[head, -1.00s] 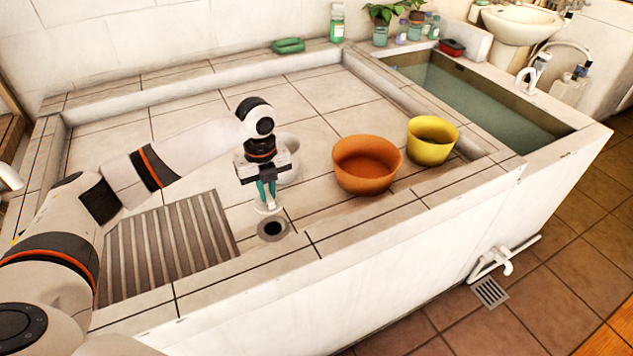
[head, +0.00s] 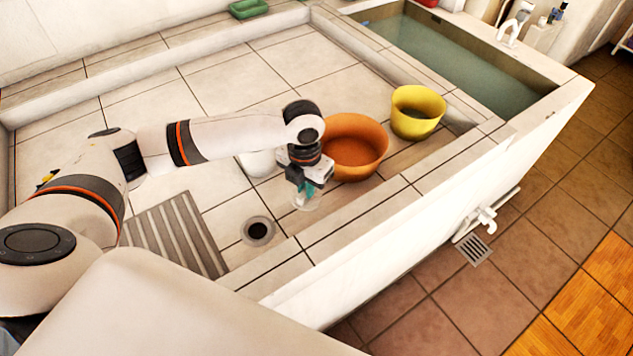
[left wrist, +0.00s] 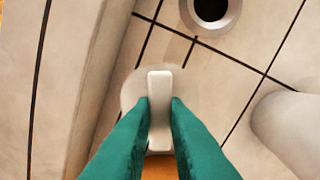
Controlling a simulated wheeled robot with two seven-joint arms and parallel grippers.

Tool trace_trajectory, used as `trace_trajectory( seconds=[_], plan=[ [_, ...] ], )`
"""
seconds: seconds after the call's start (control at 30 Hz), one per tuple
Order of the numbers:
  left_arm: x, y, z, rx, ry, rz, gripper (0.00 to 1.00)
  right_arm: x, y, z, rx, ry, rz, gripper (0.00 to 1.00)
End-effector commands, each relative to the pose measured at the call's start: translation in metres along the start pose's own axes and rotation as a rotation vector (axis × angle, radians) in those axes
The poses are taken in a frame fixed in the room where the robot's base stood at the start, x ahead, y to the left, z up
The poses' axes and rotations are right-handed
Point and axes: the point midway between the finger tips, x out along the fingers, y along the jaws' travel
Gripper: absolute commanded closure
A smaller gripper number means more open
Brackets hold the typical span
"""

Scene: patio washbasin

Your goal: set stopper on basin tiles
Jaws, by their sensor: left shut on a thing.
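The stopper (head: 306,204) is a pale disc with an upright white grip. My left gripper (head: 302,188) is shut on that grip, between the drain hole and the orange bowl. In the left wrist view the green fingers (left wrist: 160,115) press both sides of the stopper's grip (left wrist: 160,90), with the disc below over the basin tiles (left wrist: 225,75). I cannot tell if the disc touches the tiles. The drain hole (head: 258,231) is open and uncovered to the left of the stopper. My right gripper is not in view.
The orange bowl (head: 358,150) stands just behind and right of the gripper, the yellow bowl (head: 418,110) farther right. A white rounded vessel (head: 257,163) is partly behind my arm. The basin's front ledge (head: 345,228) runs close by. A ribbed panel (head: 172,235) lies left; bare tiles stretch behind.

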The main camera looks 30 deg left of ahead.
Motion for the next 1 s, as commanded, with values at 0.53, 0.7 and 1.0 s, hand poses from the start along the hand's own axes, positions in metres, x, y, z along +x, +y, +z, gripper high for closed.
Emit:
trace_trajectory(
  seconds=[0.53, 0.7, 1.0],
  plan=[
    [0.048, 0.0, -0.001, -0.002, 0.002, 0.0, 1.0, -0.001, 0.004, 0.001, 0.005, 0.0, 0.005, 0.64],
    [0.049, 0.0, -0.001, -0.003, 0.001, 0.0, 1.0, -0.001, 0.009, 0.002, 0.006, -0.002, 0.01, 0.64],
    [0.051, 0.0, 0.0, -0.003, 0.001, 0.0, 0.65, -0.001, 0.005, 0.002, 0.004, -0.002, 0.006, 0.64]
  ],
)
